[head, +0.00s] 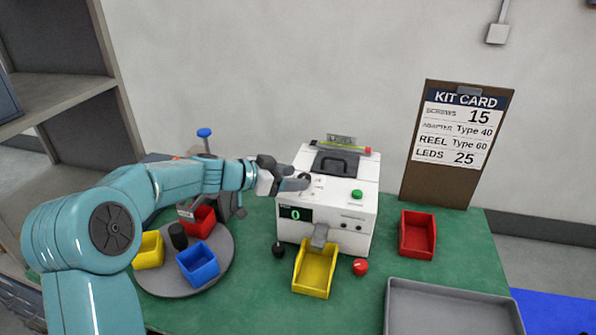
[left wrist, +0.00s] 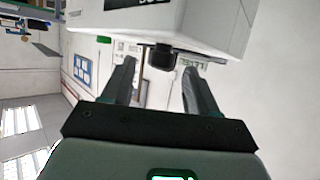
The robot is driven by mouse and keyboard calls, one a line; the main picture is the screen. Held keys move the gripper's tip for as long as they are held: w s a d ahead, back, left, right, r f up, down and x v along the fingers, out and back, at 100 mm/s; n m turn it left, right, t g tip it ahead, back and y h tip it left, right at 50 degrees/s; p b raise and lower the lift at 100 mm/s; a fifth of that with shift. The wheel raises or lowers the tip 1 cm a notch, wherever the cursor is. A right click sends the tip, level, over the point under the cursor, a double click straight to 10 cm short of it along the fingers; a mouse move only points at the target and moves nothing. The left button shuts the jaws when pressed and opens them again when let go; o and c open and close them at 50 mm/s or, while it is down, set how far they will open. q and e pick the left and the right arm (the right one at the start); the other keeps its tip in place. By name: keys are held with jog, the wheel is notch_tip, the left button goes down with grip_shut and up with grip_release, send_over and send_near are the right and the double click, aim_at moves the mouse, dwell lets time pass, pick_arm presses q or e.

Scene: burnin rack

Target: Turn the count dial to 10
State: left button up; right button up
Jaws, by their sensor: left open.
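The white counting machine (head: 345,215) stands on the green table, and its display (head: 295,214) reads 0. A dark knob (left wrist: 162,57), which looks like the count dial, shows at the machine's edge in the left wrist view. My left gripper (head: 298,183) is at the upper left of the machine in the head view. In the left wrist view the open fingers (left wrist: 160,78) point toward the knob, one to each side of its line; I cannot tell whether they touch it. In the head view my gripper largely hides the dial, and its setting is not readable. My right gripper is not in view.
A yellow tray (head: 315,272) sits under the machine's chute. A red bin (head: 417,234) and a grey tray (head: 450,308) are at the right. A round turntable (head: 222,268) with coloured bins is at the left. The kit card (head: 457,140) stands behind.

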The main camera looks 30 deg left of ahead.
pick_arm(q)
jog(key=shift+x, duration=0.95)
jog(key=shift+w, duration=0.1)
